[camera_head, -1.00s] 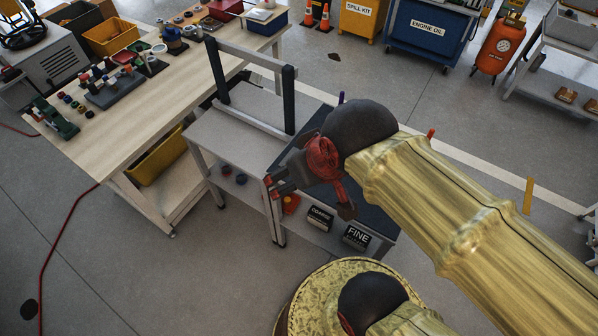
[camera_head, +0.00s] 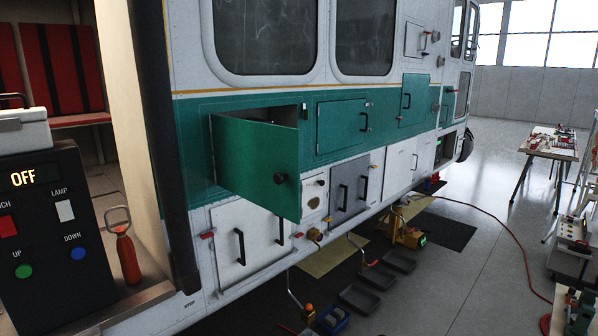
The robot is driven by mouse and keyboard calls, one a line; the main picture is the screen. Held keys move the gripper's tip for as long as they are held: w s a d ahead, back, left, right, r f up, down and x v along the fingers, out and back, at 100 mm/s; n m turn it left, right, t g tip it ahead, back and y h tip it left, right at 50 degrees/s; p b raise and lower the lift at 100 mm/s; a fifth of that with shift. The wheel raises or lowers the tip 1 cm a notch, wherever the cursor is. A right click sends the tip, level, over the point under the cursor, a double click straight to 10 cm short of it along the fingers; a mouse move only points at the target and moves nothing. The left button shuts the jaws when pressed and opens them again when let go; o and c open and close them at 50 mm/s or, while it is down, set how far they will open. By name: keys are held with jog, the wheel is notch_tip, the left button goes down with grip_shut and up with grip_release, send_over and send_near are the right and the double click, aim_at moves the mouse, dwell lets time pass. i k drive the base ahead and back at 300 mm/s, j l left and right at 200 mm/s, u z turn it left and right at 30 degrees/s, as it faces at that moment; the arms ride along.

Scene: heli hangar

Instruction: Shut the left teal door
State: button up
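The left teal door (camera_head: 256,165) is on the side of the white and teal helicopter (camera_head: 330,90). It stands open, swung out from the body, with a dark round knob (camera_head: 280,178) near its free edge. A dark opening shows above and behind it. To its right, a second teal door (camera_head: 341,125) with a black handle lies flush and looks shut. A smaller teal door (camera_head: 413,99) farther right also looks shut. My gripper is not in this view.
Pedal-like trays (camera_head: 378,278) and mats lie below the helicopter. A red hose (camera_head: 510,250) crosses the floor. A worktable (camera_head: 548,145) stands at the right.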

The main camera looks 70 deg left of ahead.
aim_at(258, 163)
jog(key=u, duration=2.75)
